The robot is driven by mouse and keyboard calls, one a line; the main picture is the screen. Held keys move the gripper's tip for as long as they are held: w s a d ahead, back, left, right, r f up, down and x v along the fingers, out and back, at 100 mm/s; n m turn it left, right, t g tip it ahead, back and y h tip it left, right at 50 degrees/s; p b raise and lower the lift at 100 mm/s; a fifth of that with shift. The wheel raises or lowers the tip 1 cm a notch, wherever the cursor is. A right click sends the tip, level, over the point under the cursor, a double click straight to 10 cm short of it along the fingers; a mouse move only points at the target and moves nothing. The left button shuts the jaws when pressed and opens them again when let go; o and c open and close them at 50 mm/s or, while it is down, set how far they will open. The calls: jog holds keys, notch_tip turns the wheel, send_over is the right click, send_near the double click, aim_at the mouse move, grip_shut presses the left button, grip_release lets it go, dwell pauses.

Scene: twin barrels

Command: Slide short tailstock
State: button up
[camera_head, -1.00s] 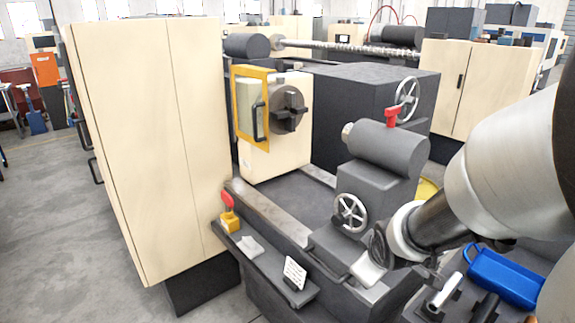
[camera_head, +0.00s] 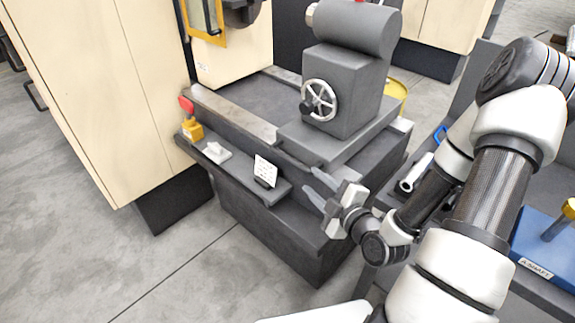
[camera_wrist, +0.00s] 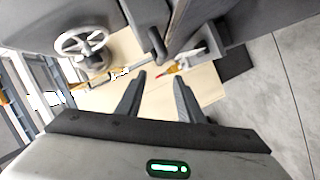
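The short tailstock (camera_head: 345,90) is a dark grey block with a thick horizontal cylinder on top, upright on the bed of the near lathe. A silver handwheel (camera_head: 319,100) with a dark knob is on its front face; it also shows at the upper left of the wrist view (camera_wrist: 82,42). My gripper (camera_head: 316,184) is in front of the tailstock's base, below and apart from the handwheel. In the wrist view, its two dark fingers (camera_wrist: 160,78) are spread with nothing between them. A short dark lever (camera_wrist: 157,45) shows just beyond the fingertips.
A front shelf (camera_head: 240,176) holds a yellow box with a red button (camera_head: 190,122), a small white part and a white card (camera_head: 265,170). Bare bed rail (camera_head: 235,115) runs left of the tailstock. A blue tray (camera_head: 545,250) is at right. Floor at front left is clear.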

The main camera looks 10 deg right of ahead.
aim_at(293, 163)
jog(key=b+x, duration=0.5)
jog(key=x, duration=1)
jog(key=shift+w+a+f, duration=0.1)
jog(key=shift+w+f, duration=0.1)
grip_shut()
